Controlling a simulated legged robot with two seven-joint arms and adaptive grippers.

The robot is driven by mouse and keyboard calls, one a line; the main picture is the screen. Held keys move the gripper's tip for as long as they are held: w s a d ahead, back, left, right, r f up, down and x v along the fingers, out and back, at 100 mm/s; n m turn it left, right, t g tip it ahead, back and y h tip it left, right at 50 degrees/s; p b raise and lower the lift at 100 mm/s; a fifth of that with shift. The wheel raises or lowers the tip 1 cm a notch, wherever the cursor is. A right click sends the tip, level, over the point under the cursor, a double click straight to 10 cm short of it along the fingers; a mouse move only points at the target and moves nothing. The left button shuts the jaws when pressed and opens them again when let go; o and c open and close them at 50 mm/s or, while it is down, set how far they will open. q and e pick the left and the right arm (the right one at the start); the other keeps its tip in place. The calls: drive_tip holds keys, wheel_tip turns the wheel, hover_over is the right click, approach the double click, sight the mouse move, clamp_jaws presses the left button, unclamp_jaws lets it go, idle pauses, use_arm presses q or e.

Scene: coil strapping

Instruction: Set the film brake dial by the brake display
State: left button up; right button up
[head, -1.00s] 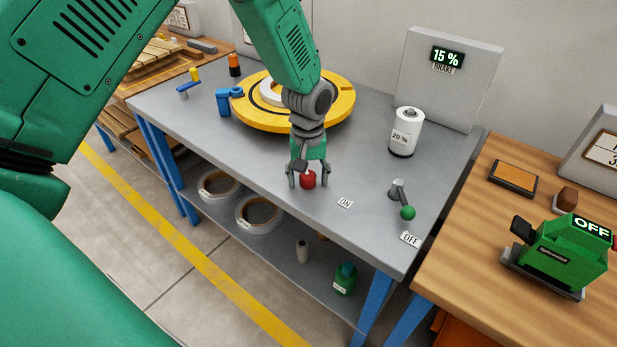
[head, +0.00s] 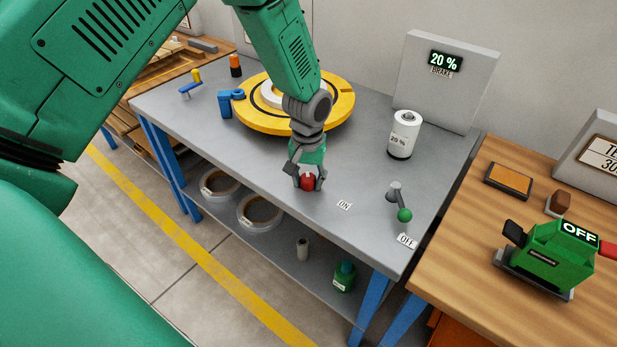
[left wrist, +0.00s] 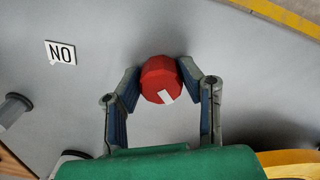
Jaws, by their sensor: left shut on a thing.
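The brake dial (head: 307,183) is a red knob with a white mark, at the front edge of the grey table. My left gripper (head: 308,180) is shut on it from above, and the left wrist view shows the red dial (left wrist: 160,80) between the two fingers. Its white mark points down and slightly right there. The brake display (head: 445,61) on the grey panel reads 20 %. A white film roll (head: 405,135) labelled 20 % stands below the panel. My right gripper is not in view.
A yellow turntable (head: 340,107) lies behind my left gripper. A lever with a green knob (head: 404,214) stands to the right, between ON and OFF labels. A green tool (head: 560,258) marked OFF sits on the wooden bench. Bare table surrounds the dial.

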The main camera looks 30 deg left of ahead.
use_arm(q)
drive_tip(key=o, duration=1.1)
wheel_tip(320, 180, up, 12)
drive_tip(key=shift+f, duration=0.1)
